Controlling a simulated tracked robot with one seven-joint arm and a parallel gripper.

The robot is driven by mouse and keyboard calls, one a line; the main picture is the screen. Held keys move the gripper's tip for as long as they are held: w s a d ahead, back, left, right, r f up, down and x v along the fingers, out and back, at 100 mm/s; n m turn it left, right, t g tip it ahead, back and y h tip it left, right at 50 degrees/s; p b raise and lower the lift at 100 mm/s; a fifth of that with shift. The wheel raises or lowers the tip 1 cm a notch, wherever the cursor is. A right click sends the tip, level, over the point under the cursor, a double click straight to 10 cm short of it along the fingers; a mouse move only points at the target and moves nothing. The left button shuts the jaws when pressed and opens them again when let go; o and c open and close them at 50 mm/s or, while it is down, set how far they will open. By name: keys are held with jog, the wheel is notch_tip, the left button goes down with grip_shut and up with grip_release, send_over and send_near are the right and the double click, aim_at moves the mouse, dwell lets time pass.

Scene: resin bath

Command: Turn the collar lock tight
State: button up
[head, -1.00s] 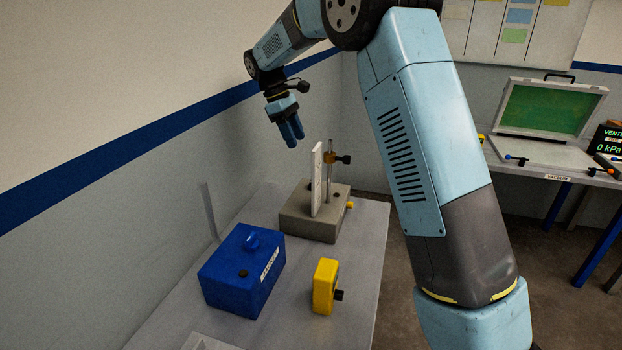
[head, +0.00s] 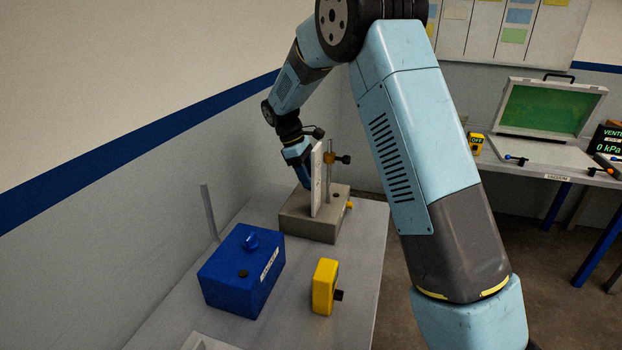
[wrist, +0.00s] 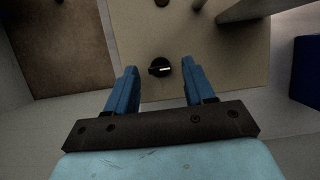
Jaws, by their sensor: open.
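My gripper (head: 303,174) points down over the far-left part of the grey-beige base block (head: 307,229), and the upright white plate partly hides it. In the wrist view my gripper (wrist: 161,74) is open and empty. A thin post (head: 330,178) on the block carries an orange collar (head: 329,158) with a black side knob (head: 343,159). I cannot tell which knob is the collar lock.
The upright white plate (head: 317,180) stands close to my gripper. A blue box (head: 240,275) and a yellow block with a black knob (head: 324,286) stand nearer on the grey table (head: 355,270). A green-lidded case (head: 548,110) is on another bench at the right.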

jog(key=shift+s+d+f, duration=0.1)
jog(key=shift+d+f, duration=0.15)
jog(key=shift+f, duration=0.35)
jog(key=shift+c, duration=0.3)
